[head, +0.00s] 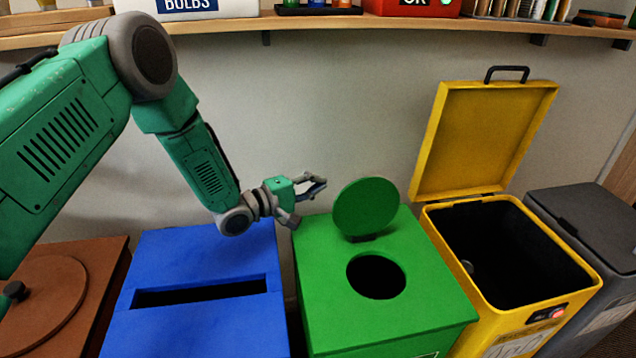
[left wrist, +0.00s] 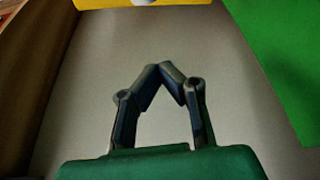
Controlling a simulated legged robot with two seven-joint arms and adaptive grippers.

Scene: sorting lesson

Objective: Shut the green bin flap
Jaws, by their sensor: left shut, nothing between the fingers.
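The green bin (head: 330,290) stands in the middle of the head view. Its round green flap (head: 366,207) stands raised behind the round dark hole in the bin's top, so the hole is open. My left gripper (head: 322,186) is just left of the flap, above the back left part of the bin, and appears apart from the flap. In the left wrist view the left gripper's fingertips (left wrist: 163,72) meet with nothing between them. A green surface shows at the upper right of that view (left wrist: 285,50). My right gripper is not in view.
A blue bin (head: 200,325) with a slot is to the left, and a brown bin (head: 85,290) further left. A yellow bin (head: 462,240) with its lid (head: 480,140) up is to the right, beside a dark grey bin (head: 590,225). A shelf (head: 330,28) runs above.

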